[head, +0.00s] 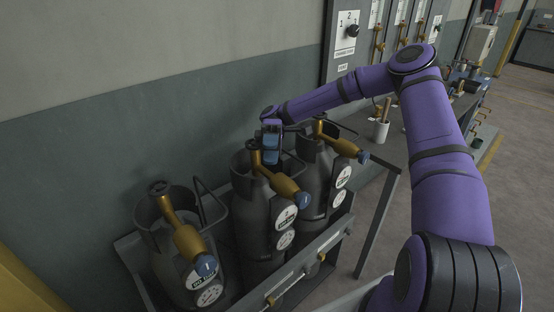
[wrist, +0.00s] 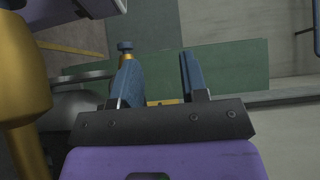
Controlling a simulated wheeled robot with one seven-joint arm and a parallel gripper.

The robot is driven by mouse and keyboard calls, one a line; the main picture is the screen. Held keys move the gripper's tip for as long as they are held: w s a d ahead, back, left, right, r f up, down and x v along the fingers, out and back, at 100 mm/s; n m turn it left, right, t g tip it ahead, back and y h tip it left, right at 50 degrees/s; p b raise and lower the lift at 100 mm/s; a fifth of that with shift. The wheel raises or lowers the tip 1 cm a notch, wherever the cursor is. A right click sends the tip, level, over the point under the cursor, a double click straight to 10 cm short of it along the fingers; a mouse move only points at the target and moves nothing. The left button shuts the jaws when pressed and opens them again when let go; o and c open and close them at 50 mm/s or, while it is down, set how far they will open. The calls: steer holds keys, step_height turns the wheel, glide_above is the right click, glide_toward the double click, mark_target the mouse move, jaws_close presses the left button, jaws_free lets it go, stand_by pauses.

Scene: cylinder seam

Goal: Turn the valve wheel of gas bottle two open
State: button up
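Three dark gas bottles stand in a row in the head view, each with a brass valve and a blue end piece. The middle bottle (head: 256,215) has a white label that seems to read 2. Its brass valve (head: 280,183) slants to the right, with a small dark wheel (head: 253,145) on top. My gripper (head: 271,157) is beside that valve top, between the middle and right bottles. In the wrist view my gripper (wrist: 158,62) is open, with nothing visible between its blue fingers. A brass part (wrist: 22,75) is close on the left there. Contact with the wheel cannot be told.
The left bottle (head: 178,262) and right bottle (head: 318,178) flank the middle one, with guard collars around their tops. A grey rack rail (head: 305,262) runs in front.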

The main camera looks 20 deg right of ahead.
steer(key=s, duration=0.4)
steer(key=shift+s+a+r, duration=0.1)
steer(key=shift+s+a, duration=0.2)
steer(key=shift+a, duration=0.05)
